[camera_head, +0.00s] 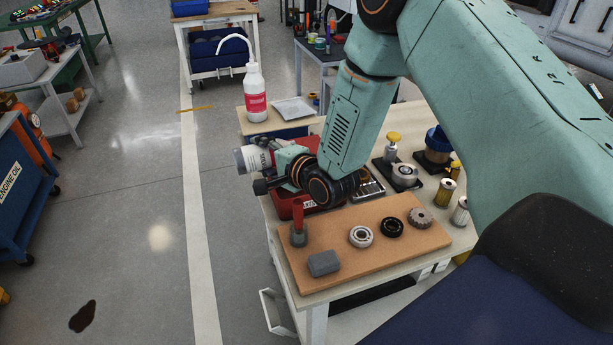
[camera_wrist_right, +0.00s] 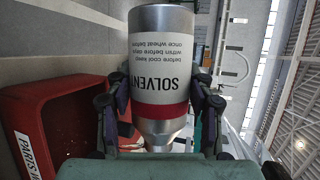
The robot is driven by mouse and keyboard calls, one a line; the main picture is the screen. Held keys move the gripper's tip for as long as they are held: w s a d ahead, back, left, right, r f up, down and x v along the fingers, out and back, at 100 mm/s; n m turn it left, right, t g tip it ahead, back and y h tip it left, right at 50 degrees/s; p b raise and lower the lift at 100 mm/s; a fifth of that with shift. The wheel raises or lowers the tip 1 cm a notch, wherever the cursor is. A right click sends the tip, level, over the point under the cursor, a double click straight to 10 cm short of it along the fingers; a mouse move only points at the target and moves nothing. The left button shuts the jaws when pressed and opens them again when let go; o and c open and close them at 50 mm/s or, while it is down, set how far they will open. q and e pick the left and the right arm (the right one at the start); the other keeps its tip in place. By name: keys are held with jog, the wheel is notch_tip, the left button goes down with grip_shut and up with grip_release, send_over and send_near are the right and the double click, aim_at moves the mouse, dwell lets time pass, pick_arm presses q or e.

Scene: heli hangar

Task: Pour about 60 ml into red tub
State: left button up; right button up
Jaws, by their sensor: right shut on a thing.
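My right gripper (camera_head: 270,169) is shut on a silver solvent bottle (camera_head: 253,158) with a white label and a red band. In the head view the bottle lies tipped near horizontal above the table's left edge. In the right wrist view the solvent bottle (camera_wrist_right: 160,70) sits between the two fingers of the gripper (camera_wrist_right: 158,105), its label upside down and its shoulder towards the palm. The red tub (camera_head: 283,207) is below the gripper, partly hidden by it. The tub (camera_wrist_right: 70,105) also shows left of the bottle in the wrist view. No liquid stream is visible. My left gripper is out of view.
A cork-coloured board (camera_head: 345,265) at the front holds bearings, a gear (camera_head: 420,218), a grey block (camera_head: 323,263) and a red-handled tool (camera_head: 298,225). A white wash bottle (camera_head: 256,95) stands behind. Filters and gauges crowd the right. Open floor lies left of the table.

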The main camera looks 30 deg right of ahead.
jog(key=shift+b, duration=0.3)
dwell(0.8)
jog(key=shift+w+a+r+n+h+p, duration=0.15)
jog(key=shift+r+n+h+p, duration=0.25)
jog(key=shift+p, duration=0.85)
jog(key=shift+a+f+n+g+h, duration=0.4)
jog(key=shift+a+f+n, duration=0.15)
jog(key=shift+f+n, duration=0.2)
jog(key=shift+d+r+n+p, duration=0.15)
jog(key=shift+n+p, duration=0.1)
jog(key=shift+p, duration=0.15)
jog(key=shift+d+g+h, duration=0.15)
jog(key=shift+g+h, duration=0.15)
jog(key=shift+h, duration=0.1)
jog(key=shift+n, duration=0.3)
